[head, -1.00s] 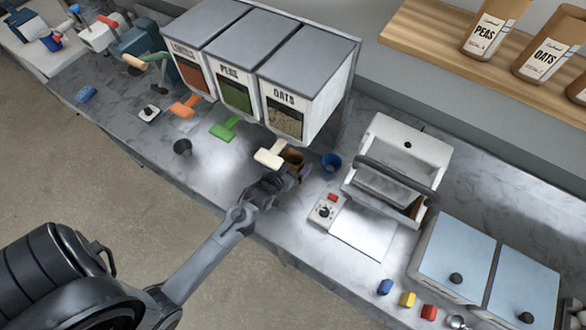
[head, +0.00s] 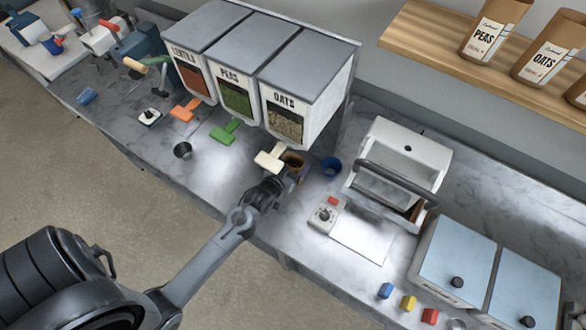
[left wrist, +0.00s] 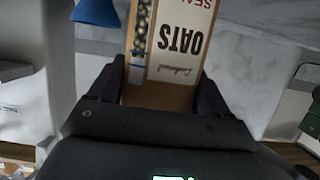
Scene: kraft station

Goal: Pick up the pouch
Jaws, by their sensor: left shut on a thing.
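The pouch (left wrist: 178,48) is brown kraft with a pale label reading OATS and a dark clear strip. It fills the gap between my left gripper's fingers (left wrist: 160,84) in the left wrist view, and they are shut on it. In the head view the pouch (head: 293,161) shows small below the OATS dispenser, beside its cream lever, with its top looking open. My left gripper (head: 280,181) reaches it from the front, and its fingers partly hide it. I cannot tell whether the pouch touches the counter. My right gripper is not in view.
The OATS dispenser (head: 305,90) and its cream lever (head: 269,158) are close above and beside the pouch. A blue cup (head: 331,166) stands to its right. Further right is a white machine with a grey bar (head: 397,182). Other pouches stand on the wooden shelf (head: 420,32).

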